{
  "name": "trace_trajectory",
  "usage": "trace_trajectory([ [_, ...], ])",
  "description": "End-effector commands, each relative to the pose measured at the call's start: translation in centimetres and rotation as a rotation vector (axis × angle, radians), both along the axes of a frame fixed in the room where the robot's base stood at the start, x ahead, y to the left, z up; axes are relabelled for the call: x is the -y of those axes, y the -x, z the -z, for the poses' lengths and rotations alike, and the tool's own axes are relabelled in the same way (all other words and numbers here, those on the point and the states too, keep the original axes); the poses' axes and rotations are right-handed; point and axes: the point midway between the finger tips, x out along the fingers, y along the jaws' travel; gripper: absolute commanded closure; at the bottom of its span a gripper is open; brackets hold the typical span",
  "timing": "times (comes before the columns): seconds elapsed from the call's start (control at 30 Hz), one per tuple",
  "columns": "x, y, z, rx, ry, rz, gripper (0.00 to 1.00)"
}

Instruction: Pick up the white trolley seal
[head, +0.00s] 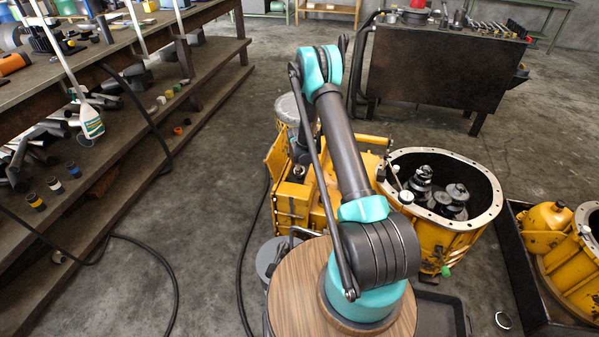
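I cannot pick out the white trolley seal with certainty. A pale ring (503,320) lies on the floor at the bottom right, beside the dark tray. A small white round part (406,197) sits at the left rim of the yellow transmission housing (449,240). Small white pieces (161,100) lie on the lower shelf at the left. My arm rises from the wooden-topped base to a teal elbow in the middle of the picture. My gripper does not show, so what it holds cannot be seen.
A dark tool trolley (440,72) stands at the back right with tools on top. A long shelved bench (215,75) fills the left. A dark crate (520,262) with yellow housings stands at the right. Black cables (245,230) cross the floor. Open floor lies left of my base.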

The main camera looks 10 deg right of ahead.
Motion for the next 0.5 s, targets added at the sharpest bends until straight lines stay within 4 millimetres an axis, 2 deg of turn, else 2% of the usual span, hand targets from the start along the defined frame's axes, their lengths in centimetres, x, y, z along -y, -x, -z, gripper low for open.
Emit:
trace_trajectory([
  [0.27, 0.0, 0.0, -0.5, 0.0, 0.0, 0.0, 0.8],
  [0.5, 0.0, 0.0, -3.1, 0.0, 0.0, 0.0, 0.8],
])
